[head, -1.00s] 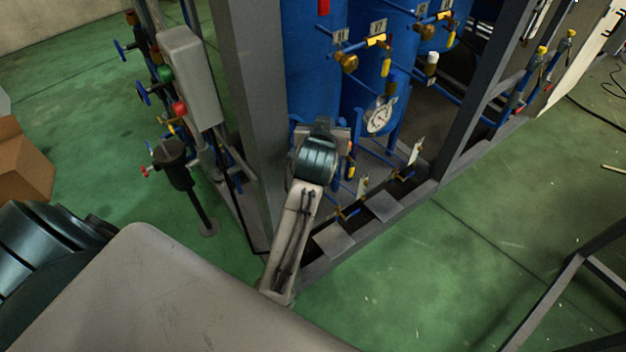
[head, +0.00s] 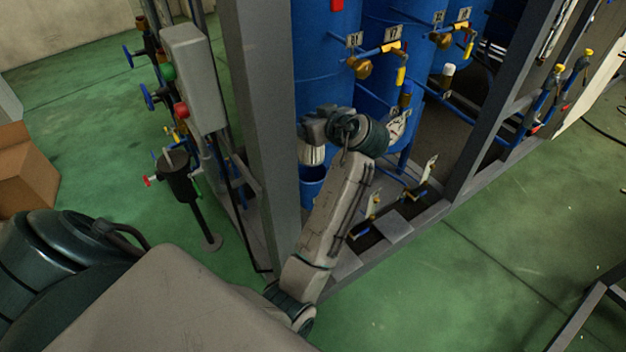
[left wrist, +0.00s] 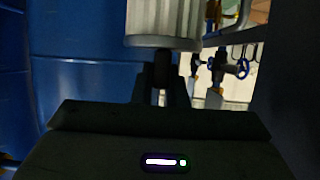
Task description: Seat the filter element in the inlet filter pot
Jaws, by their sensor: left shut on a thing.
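My left gripper (head: 312,133) is among the blue tanks just right of the grey frame post. It is shut on the filter element (head: 312,153), a pale pleated cylinder that hangs below the wrist in the head view. In the left wrist view the filter element (left wrist: 163,20) stands beyond the dark fingers (left wrist: 162,82), its grey end cap nearest them; its far end is cut off. The inlet filter pot (head: 180,182) appears to be the dark cylinder on a stand left of the post, well apart from the gripper. I cannot see inside it. My right gripper is not in view.
The thick grey post (head: 262,120) stands between my left gripper and the pot. A grey switch box (head: 194,80) with green and red buttons is above the pot. Green floor is open at the left.

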